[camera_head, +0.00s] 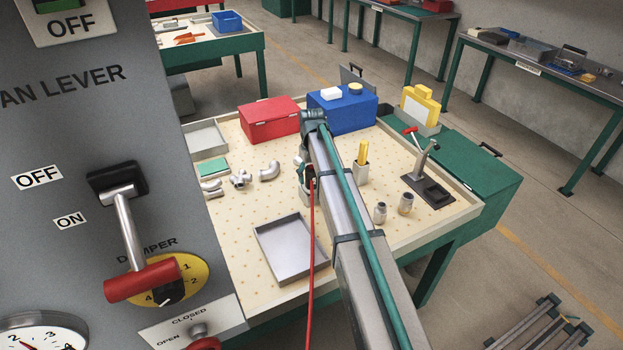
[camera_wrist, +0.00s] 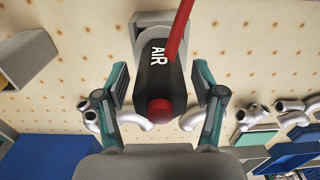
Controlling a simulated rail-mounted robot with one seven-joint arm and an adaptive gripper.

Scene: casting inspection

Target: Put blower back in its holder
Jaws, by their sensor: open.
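The blower (camera_wrist: 160,88) is a dark body with a red round end and a red hose, upper middle in the wrist view. My gripper (camera_wrist: 160,83) is open, with one finger on each side of the blower and visible gaps to both. In the head view my gripper (camera_head: 305,176) is over the middle of the table, partly hidden by my arm. The red hose (camera_head: 312,240) hangs below it.
The pegboard table (camera_head: 245,215) holds a shallow grey tray (camera_head: 290,262), metal pipe elbows (camera_head: 268,171), a red box (camera_head: 270,122) and a blue box (camera_head: 350,112). A yellow-topped holder (camera_head: 361,165) and two small fittings (camera_head: 405,203) stand right of my arm. A lever panel (camera_head: 80,130) fills the left.

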